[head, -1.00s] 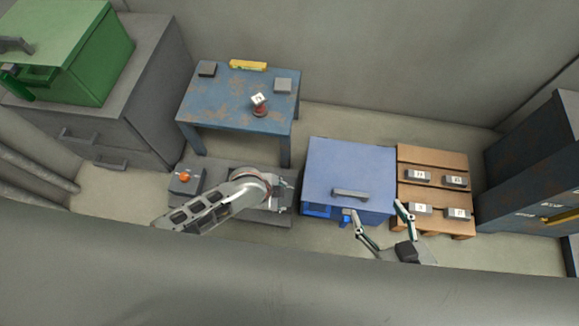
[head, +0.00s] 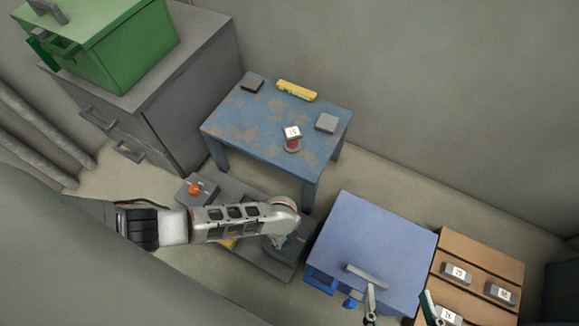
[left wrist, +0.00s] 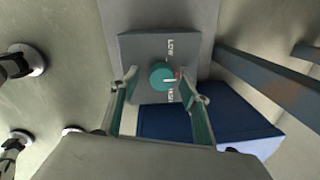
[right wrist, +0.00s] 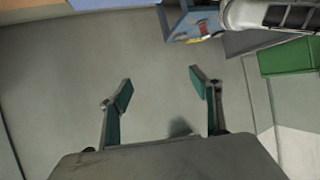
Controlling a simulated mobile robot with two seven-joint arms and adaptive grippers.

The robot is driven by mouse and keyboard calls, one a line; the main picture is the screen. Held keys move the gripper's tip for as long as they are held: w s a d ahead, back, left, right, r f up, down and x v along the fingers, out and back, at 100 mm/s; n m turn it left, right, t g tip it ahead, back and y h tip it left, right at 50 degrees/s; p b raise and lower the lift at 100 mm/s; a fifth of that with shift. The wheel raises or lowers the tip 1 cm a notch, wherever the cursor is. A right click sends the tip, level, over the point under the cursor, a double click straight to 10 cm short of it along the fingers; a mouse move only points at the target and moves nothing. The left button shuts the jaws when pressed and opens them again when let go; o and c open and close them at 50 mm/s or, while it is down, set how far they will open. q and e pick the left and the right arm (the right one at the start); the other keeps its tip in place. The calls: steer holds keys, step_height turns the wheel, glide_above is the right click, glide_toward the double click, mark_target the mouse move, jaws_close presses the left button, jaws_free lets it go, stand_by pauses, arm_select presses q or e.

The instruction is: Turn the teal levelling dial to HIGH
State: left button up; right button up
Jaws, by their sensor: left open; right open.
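The teal levelling dial (left wrist: 161,76) sits on a grey panel (left wrist: 140,47) in the left wrist view. LOW is printed at its upper right and HIGH at its lower right. A small pale and red mark shows at the dial's right edge; its exact setting is hard to read. My left gripper (left wrist: 158,80) is open, with one finger on each side of the dial; I cannot tell whether they touch it. In the head view my left arm hides the dial. My right gripper (right wrist: 161,86) is open and empty, over bare floor in its wrist view.
A grey low bench (head: 258,262) carries an orange-knobbed box (head: 197,190). A blue lidded box (head: 375,240) stands right of it, beside a wooden pallet (head: 485,262) with labelled blocks. A worn blue table (head: 240,125) stands behind. A green box (head: 125,50) sits on a grey cabinet.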

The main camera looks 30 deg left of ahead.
arm_select(q)
steer(key=shift+s+f, duration=0.15)
steer(key=shift+f, duration=0.4)
steer(key=shift+w, duration=0.3)
steer(key=c, duration=1)
steer(key=shift+c, duration=0.4)
arm_select(e)
steer(key=shift+w+a+r, duration=0.3)
steer(key=shift+a+r, duration=0.1)
steer(key=shift+r, duration=0.1)
